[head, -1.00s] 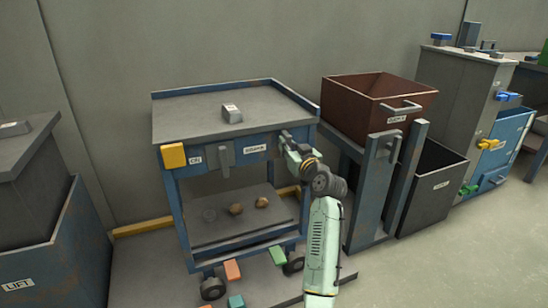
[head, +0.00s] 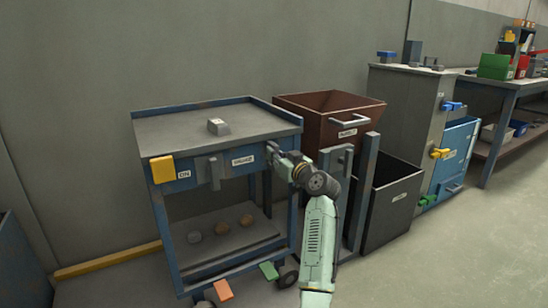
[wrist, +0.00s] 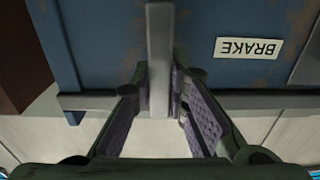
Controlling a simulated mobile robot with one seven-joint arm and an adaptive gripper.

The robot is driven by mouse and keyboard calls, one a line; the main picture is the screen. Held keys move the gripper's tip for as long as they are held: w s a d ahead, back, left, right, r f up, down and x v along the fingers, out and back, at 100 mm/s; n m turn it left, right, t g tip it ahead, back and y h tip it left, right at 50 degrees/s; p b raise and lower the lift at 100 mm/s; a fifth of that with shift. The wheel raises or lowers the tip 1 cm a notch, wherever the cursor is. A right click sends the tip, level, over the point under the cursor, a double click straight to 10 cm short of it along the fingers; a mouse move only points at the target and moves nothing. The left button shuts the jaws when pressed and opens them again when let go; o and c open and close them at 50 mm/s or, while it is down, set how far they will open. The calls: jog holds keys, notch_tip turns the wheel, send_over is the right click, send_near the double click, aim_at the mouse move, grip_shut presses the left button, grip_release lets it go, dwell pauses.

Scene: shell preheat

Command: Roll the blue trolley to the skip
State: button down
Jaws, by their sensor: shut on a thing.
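The blue trolley (head: 185,183) stands upright on casters, with a grey top and a lower shelf. Its front has a yellow block (head: 162,169), a grey lever (head: 214,172) and a label reading BRAKE (wrist: 249,48). My gripper (head: 273,157) is at the right end of this front. In the wrist view my gripper (wrist: 160,90) is shut on a grey upright bar (wrist: 160,55) of the trolley, with a finger on each side. Which container is the skip I cannot tell; a brown bin (head: 310,117) with a handle stands just right of the trolley.
A dark grey bin (head: 392,205) stands right of the brown one, then a grey cabinet (head: 405,110) and a workbench (head: 490,85). A blue container (head: 20,265) is at the left edge. Open floor (head: 470,250) lies at the right front. Lumps (head: 222,227) lie on the lower shelf.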

jog(key=shift+w+d, duration=0.15)
jog(key=shift+d, duration=0.4)
jog(key=c, duration=1.8)
grip_release()
jog(key=shift+o, duration=1.2)
jog(key=shift+a, duration=0.15)
jog(key=v, duration=1.2)
